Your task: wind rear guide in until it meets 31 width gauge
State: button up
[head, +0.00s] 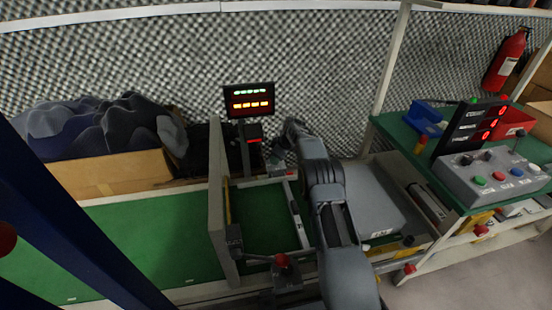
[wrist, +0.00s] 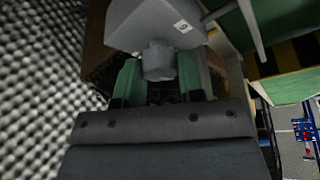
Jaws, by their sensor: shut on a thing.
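My gripper (wrist: 160,88) is shut on the round stub of a grey part (wrist: 152,30) with a small white label. A red-knobbed crank (head: 281,260) stands at the near edge. I cannot make out a 31 marking.
An upright grey panel (head: 218,190) crosses the green bed. A lit display (head: 249,100) stands behind it. A control box (head: 490,178) sits on the right bench. Foam wall closes off the back.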

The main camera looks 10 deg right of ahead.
dwell(0.3)
jog(key=o, duration=0.9)
jog(key=p+v, duration=0.3)
jog(key=v, duration=1)
jog(key=shift+r, duration=0.4)
